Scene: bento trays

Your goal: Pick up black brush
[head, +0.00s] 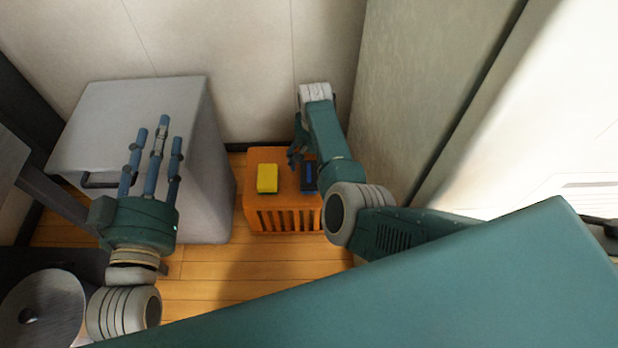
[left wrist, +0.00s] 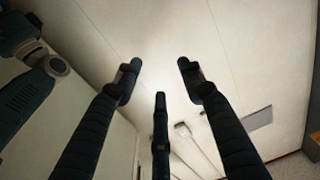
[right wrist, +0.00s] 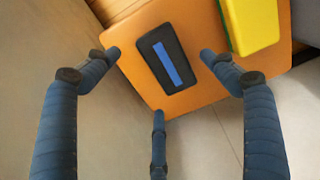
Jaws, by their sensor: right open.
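The black brush (right wrist: 150,50) is a dark block with a blue stripe on top. It lies on the orange crate-like stand (right wrist: 197,70). In the head view the brush (head: 309,178) sits on the stand's right side, partly beside my right arm. My right gripper (right wrist: 160,60) is open with its fingers above and around the brush, not visibly touching it. In the head view my right gripper (head: 296,155) hangs over the stand's back edge. My left gripper (head: 158,135) is open and empty, fingers pointing up, in front of the grey cabinet.
A yellow block (head: 267,178) lies on the stand to the left of the brush. The grey cabinet (head: 215,190) stands to the left of the stand (head: 285,185). A wall panel (head: 420,90) rises close on the right. Wooden floor (head: 230,275) is clear in front.

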